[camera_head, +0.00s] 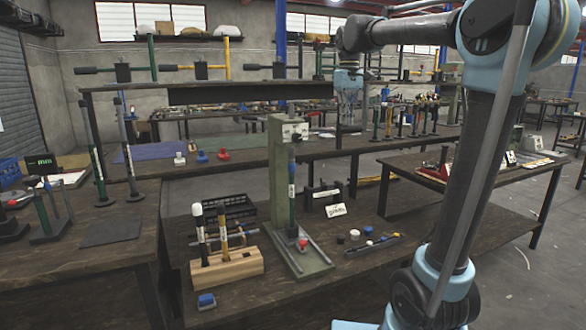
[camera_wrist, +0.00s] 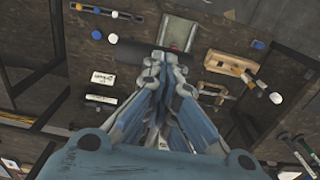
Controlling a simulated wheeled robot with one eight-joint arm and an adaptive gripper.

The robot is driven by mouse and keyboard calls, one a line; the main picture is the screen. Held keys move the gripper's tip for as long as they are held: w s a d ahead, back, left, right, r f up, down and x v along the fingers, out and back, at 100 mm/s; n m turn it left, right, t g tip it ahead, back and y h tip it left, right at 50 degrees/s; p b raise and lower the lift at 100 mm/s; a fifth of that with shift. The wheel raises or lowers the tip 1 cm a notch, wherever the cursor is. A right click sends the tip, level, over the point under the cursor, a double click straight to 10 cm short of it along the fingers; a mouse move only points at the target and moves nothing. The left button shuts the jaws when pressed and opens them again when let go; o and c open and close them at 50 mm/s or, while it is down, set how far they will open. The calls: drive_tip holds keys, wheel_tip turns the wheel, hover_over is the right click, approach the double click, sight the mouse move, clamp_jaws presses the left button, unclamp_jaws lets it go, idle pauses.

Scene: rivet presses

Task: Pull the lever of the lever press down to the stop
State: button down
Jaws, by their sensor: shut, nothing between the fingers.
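The lever press stands on the middle bench, with a green column (camera_head: 282,175), a pale head (camera_head: 295,130) and a flat base plate (camera_head: 308,262). A red piece (camera_head: 302,243) sits on the plate below the ram. In the wrist view the base plate (camera_wrist: 180,32) lies beyond my fingertips. A dark cylindrical bar (camera_wrist: 137,52), seemingly the lever's grip, crosses just left of the fingers; I cannot tell whether they touch it. My gripper (camera_head: 348,115) is shut and empty, right of the press head and above the bench. It also shows in the wrist view (camera_wrist: 172,62).
A wooden block (camera_head: 228,268) with upright tools stands left of the press. A dark crate (camera_head: 225,207) is behind it. A white card (camera_head: 336,210) and a tray (camera_head: 362,249) lie to the right. Some bare bench shows along the front edge.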

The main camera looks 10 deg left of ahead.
sight(346, 133)
drive_tip(key=shift+s+f, duration=0.15)
drive_tip(key=shift+f, duration=1.4)
drive_tip(key=shift+d+f, duration=0.1)
drive_tip(key=shift+f, duration=1.2)
drive_tip(key=shift+w+a+r, duration=0.1)
drive_tip(key=shift+w+r, duration=0.05)
drive_tip(key=shift+r, duration=1.4)
drive_tip(key=shift+w+a+r, duration=0.1)
drive_tip(key=shift+r, duration=1.4)
drive_tip(key=w+a+r, duration=0.1)
drive_tip(key=r, duration=0.7)
drive_tip(key=w+a+r, duration=0.1)
drive_tip(key=w+r, duration=0.1)
drive_tip(key=r, duration=0.6)
drive_tip(key=shift+w+a, duration=0.2)
drive_tip(key=shift+w, duration=0.1)
